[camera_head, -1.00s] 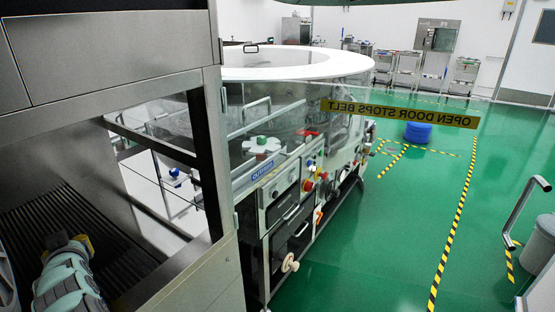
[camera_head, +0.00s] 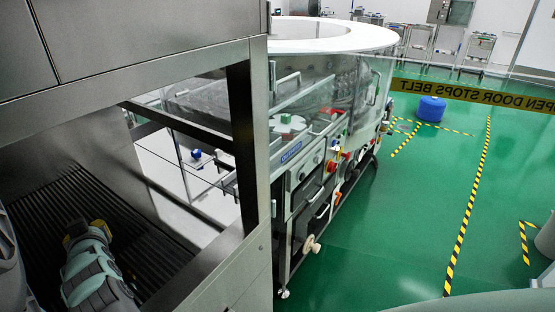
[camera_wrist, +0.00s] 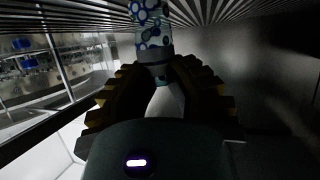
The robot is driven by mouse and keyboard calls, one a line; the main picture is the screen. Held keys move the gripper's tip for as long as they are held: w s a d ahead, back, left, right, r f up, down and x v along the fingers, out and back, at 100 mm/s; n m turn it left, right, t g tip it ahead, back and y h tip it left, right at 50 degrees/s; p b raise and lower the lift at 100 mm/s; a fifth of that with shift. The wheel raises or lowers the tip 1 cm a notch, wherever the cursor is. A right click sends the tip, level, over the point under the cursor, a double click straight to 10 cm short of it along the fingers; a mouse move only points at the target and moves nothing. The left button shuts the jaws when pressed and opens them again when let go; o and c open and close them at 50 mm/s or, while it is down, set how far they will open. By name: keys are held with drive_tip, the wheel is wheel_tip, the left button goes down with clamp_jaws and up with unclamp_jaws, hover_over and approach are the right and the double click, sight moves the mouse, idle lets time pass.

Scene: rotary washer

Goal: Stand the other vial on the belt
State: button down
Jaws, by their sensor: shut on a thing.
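My gripper (camera_wrist: 158,85) is shut on a vial (camera_wrist: 154,50) in the wrist view. The vial has a clear-looking body with blue and teal round patterns, and a narrower part sits between the dark ribbed fingers. In the head view my gripper (camera_head: 86,232) is low inside the steel housing, over the dark ribbed belt (camera_head: 150,240). The vial cannot be made out there. The belt's ribs also show along the top of the wrist view (camera_wrist: 235,10). I cannot tell whether the vial touches the belt.
Steel housing (camera_head: 150,50) frames the opening around my arm, with a post (camera_head: 250,150) at its right. The rotary washer (camera_head: 330,85) stands beyond. A blue drum (camera_head: 431,108) stands on the open green floor (camera_head: 410,220). A smooth wall (camera_wrist: 265,75) is close at right in the wrist view.

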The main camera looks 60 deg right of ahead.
drive_tip(key=shift+f, duration=0.1)
drive_tip(key=c, duration=1)
unclamp_jaws()
drive_tip(key=shift+r, duration=0.2)
drive_tip(key=shift+s+r, duration=0.1)
drive_tip(key=shift+s, duration=0.15)
drive_tip(key=b+v, duration=0.1)
drive_tip(key=v, duration=1)
drive_tip(key=shift+s, duration=0.15)
drive_tip(key=shift+r, duration=0.15)
